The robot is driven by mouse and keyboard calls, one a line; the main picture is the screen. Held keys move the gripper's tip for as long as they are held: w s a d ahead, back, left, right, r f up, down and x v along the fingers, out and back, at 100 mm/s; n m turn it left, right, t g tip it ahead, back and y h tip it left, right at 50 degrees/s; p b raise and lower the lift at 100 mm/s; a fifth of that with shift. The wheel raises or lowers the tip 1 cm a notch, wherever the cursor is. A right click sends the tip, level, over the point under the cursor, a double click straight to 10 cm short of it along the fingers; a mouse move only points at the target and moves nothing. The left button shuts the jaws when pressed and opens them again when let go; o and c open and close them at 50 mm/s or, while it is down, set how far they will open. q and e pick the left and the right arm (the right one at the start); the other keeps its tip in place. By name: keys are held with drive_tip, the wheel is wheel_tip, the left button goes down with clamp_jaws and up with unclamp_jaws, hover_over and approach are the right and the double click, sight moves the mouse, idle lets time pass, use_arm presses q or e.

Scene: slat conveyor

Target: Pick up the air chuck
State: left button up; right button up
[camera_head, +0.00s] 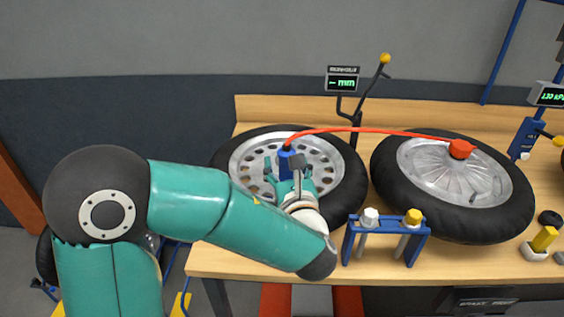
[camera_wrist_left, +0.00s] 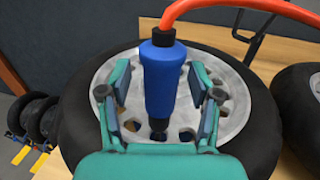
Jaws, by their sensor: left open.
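The air chuck (camera_head: 286,160) is a blue body with a black collar, joined to a red-orange hose, over the left wheel. In the left wrist view the air chuck (camera_wrist_left: 160,78) stands upright between my open fingers, with a gap on both sides. My left gripper (camera_head: 289,178) is over the left wheel's rim, and it also shows in the left wrist view (camera_wrist_left: 160,97). The red hose (camera_head: 375,131) runs from the chuck's top to a red hub on the right wheel. The chuck's lower end is partly hidden by my gripper in the head view. My right gripper is not in view.
The left wheel (camera_head: 349,193) and right wheel (camera_head: 388,191) lie flat on the wooden bench (camera_head: 240,262). A blue rack (camera_head: 384,229) with a white-topped and a yellow-topped tool stands at the front. A display reading mm (camera_head: 342,82) and a yellow-knobbed lever (camera_head: 371,88) stand behind.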

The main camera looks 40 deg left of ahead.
use_arm(q)
clamp_jaws()
idle(0.3)
drive_tip(key=shift+r, duration=0.1)
